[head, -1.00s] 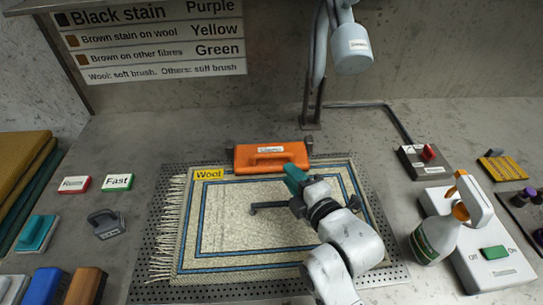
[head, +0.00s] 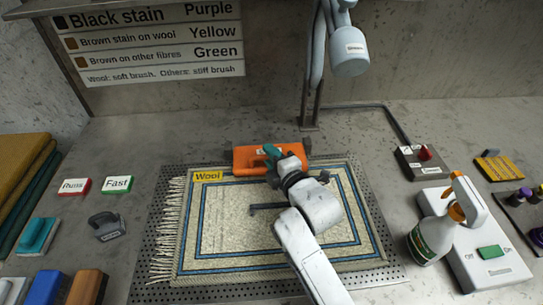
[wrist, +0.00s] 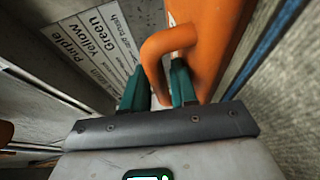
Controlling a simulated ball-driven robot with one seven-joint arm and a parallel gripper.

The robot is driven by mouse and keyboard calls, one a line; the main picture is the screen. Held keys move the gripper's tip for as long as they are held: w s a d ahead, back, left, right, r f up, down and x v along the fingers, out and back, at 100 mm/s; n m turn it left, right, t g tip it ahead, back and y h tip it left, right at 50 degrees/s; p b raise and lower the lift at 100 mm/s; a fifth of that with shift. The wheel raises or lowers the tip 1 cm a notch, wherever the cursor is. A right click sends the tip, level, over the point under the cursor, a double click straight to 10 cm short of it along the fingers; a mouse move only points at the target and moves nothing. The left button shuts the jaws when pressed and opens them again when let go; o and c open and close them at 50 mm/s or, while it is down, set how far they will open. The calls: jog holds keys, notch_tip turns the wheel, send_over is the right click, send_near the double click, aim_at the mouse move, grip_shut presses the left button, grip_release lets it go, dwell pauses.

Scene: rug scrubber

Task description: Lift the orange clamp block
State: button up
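The orange clamp block (head: 247,160) lies at the back edge of the wool rug, with a handle loop on it. In the wrist view its orange body (wrist: 214,40) fills the upper middle, and the handle (wrist: 155,62) curves down towards my fingers. My gripper (head: 271,153) is at the block's handle in the head view. In the wrist view my gripper's two green fingers (wrist: 158,88) stand apart, with part of the handle between them. I see no clear grip on it. The block rests in place, and my gripper partly hides it in the head view.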

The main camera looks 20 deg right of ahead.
grip_shut()
